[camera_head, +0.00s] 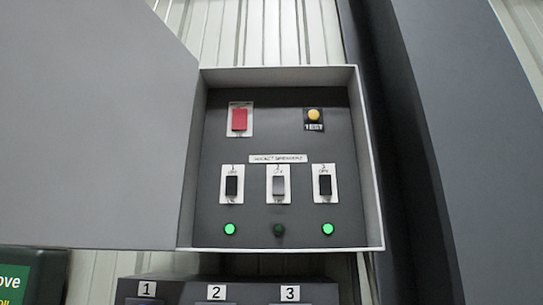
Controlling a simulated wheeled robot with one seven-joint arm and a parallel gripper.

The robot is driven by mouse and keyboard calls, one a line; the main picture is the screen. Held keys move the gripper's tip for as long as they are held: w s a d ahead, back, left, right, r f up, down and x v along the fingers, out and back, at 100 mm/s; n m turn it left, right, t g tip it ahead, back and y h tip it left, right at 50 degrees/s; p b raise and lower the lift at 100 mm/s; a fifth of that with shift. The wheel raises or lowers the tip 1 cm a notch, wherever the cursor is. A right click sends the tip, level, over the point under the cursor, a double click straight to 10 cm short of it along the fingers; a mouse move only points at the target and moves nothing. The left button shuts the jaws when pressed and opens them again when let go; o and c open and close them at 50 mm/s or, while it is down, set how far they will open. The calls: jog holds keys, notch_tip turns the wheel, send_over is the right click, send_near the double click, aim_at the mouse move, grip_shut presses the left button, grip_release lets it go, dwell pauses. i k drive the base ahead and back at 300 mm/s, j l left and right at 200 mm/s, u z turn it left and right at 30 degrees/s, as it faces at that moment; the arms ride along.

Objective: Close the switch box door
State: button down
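The switch box (371,215) is a light-rimmed box with a dark panel inside, seen in the head view at the centre. Its grey door (95,130) stands wide open, swung out to the left from the box's left edge, and fills the upper left of the view. Inside are a red switch (239,120), a yellow button (313,115), and three rocker switches in a row. Below them are three round lamps; the left (230,229) and right ones glow bright green, the middle one (279,230) is dark. My gripper is not in view.
Below the box is a dark unit (240,291) with labels 1, 2 and 3. A green sign (18,277) is at the lower left. A large dark grey cabinet or column (470,130) stands close on the right. Corrugated wall (255,30) is behind.

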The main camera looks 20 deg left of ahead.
aim_at(97, 97)
jog(key=i+u, duration=0.15)
jog(key=u, duration=1.5)
